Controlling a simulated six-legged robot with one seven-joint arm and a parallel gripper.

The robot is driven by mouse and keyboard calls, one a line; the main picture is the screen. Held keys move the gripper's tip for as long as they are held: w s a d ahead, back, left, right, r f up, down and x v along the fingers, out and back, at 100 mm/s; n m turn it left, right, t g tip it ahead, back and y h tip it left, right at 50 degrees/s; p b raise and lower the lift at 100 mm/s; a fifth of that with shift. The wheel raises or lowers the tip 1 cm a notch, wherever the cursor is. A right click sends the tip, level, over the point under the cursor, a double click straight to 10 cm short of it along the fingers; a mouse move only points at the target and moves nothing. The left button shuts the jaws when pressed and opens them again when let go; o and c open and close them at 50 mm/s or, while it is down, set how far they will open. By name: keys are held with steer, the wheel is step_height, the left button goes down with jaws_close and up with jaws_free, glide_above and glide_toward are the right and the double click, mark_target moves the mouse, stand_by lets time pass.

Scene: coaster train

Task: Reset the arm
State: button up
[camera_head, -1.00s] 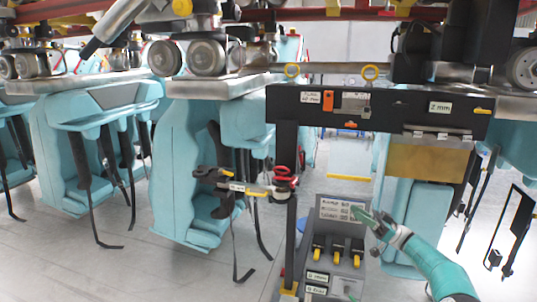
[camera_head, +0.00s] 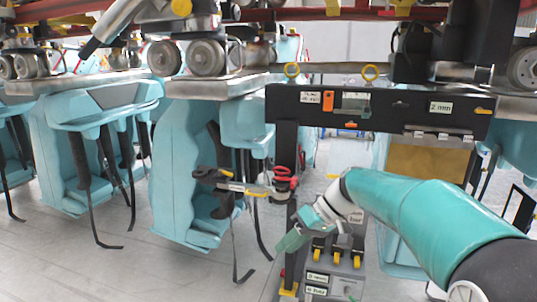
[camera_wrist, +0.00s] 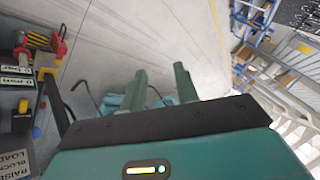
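My arm, teal with white joints, reaches in from the lower right of the head view, bent at a high elbow. My gripper (camera_head: 289,241) points down and left, in front of the dark post and the grey control box. In the wrist view, the two teal fingers of my gripper (camera_wrist: 160,74) stand apart with a gap between them. I see nothing held between them. The grey control box (camera_head: 322,270) with yellow-tipped levers is partly hidden behind my forearm and gripper.
A black overhead beam (camera_head: 385,98) with labels spans above my arm on a dark post (camera_head: 286,165). A clamp with red handles (camera_head: 284,180) sticks out beside the post. Teal coaster seats (camera_head: 185,165) hang at left. Grey floor (camera_head: 90,265) is open at lower left.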

steer(key=s+d+f+m+t+h, duration=0.1)
steer(key=s+d+m+t+h, duration=0.2)
steer(key=s, duration=0.9)
steer(key=s+d+f+m+t+h, duration=0.1)
steer(key=s+d+m+t+h, duration=0.2)
steer(key=s+d, duration=0.4)
steer(key=s+m+h, duration=0.1)
steer(key=s+h, duration=0.1)
steer(key=s, duration=0.3)
steer(key=shift+s+d+h, duration=0.2)
steer(key=shift+d+h, duration=0.05)
steer(key=shift+h, duration=0.05)
steer(key=shift+o, duration=0.2)
stand_by(1.2)
